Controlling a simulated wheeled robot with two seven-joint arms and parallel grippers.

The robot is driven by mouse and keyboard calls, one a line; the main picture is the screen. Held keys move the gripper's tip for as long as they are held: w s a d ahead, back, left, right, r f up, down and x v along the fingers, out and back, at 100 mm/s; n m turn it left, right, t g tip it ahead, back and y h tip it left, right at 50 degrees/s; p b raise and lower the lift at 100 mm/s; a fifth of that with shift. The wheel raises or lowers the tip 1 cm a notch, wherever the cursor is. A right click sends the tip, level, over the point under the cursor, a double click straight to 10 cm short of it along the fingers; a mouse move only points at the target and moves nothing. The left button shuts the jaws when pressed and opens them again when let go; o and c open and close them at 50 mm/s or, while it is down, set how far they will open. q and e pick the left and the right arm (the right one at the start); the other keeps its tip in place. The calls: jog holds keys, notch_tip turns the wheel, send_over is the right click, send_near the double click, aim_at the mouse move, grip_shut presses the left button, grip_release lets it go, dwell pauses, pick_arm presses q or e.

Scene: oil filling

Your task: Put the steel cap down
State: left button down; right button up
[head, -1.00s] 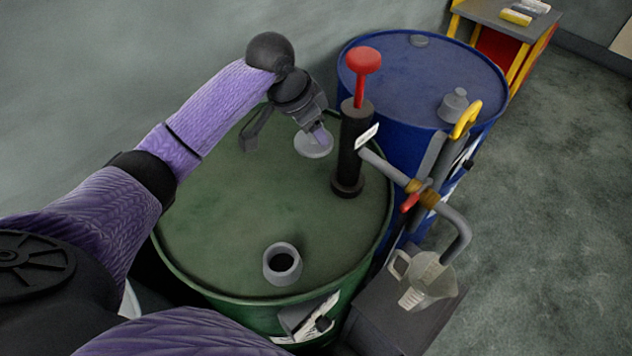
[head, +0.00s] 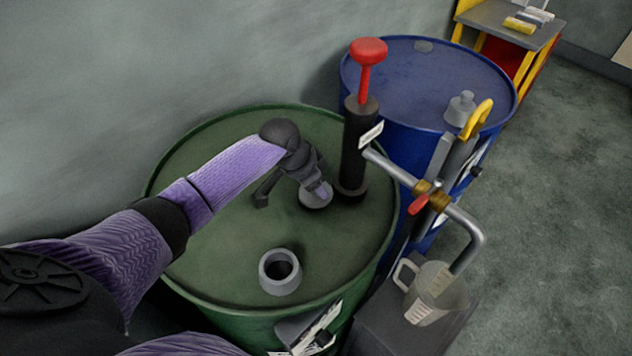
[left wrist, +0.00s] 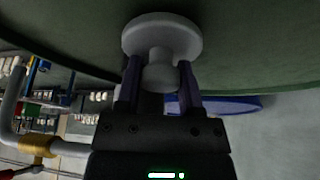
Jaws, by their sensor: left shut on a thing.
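The steel cap (head: 316,196) is a small grey disc with a narrower knob. It is low over the green drum's lid (head: 222,228), just left of the black pump's base. I cannot tell whether it touches the lid. My left gripper (head: 318,187) is shut on its knob. In the left wrist view the cap (left wrist: 161,35) shows its wide disc beyond my left gripper (left wrist: 158,82), with the knob between the two fingers. My right gripper is not in view.
The black pump (head: 355,150) with a red handle stands beside the cap. An open grey neck (head: 279,272) rises from the lid's front. A blue drum (head: 420,75) stands behind, and a measuring jug (head: 436,293) at the right. The lid's left side is clear.

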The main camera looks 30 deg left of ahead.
pick_arm(q)
jog(key=shift+c, duration=1.2)
grip_release()
jog(key=p+v, duration=0.4)
jog(key=v, duration=0.8)
jog(key=shift+p, duration=0.3)
